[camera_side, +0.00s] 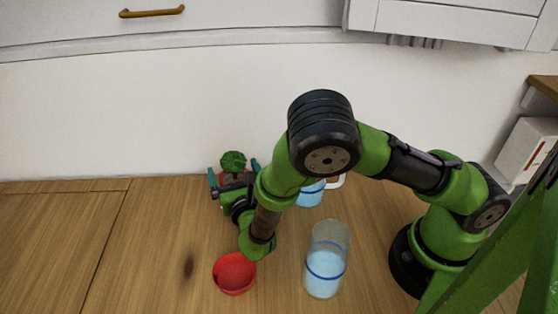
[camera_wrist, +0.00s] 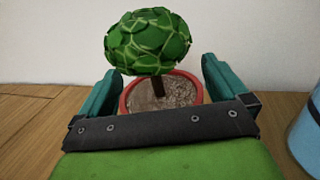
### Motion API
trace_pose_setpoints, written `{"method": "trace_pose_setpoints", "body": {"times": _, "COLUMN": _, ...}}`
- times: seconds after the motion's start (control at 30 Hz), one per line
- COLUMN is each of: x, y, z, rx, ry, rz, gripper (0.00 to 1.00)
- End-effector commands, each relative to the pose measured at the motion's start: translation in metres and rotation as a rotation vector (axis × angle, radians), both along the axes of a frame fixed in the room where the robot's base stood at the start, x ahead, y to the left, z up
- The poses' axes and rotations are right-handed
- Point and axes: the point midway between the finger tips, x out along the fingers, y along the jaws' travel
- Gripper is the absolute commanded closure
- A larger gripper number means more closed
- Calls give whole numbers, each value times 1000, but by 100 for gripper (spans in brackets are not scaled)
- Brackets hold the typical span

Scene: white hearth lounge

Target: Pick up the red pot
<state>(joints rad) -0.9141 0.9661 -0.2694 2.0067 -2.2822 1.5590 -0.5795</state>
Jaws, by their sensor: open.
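The red pot (camera_wrist: 126,101) holds soil and a small plant with a round green leafy crown (camera_wrist: 148,40). In the wrist view it stands upright just ahead of my gripper (camera_wrist: 158,82), with one teal finger on either side of it. The fingers are open, and I cannot tell whether they touch the pot. In the side view the plant (camera_side: 233,160) shows between the fingertips of my gripper (camera_side: 234,172), near the white wall. Most of the pot is hidden there behind the gripper.
A red bowl (camera_side: 234,287) sits at the front of the wooden counter (camera_side: 150,240). A clear glass with blue liquid (camera_side: 324,270) stands right of it. Another blue-filled vessel (camera_side: 309,195) stands behind my arm; a blue vessel (camera_wrist: 307,140) shows at the wrist view's right edge. The counter's left is clear.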

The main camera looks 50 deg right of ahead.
Motion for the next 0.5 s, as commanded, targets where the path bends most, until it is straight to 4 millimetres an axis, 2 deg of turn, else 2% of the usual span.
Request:
{"method": "trace_pose_setpoints", "body": {"times": 0.1, "x": 0, "y": 0, "z": 0, "rx": 0, "ry": 0, "rz": 0, "gripper": 0}}
{"method": "trace_pose_setpoints", "body": {"times": 0.5, "x": 0, "y": 1, "z": 0, "rx": 0, "ry": 0, "rz": 1, "gripper": 61}}
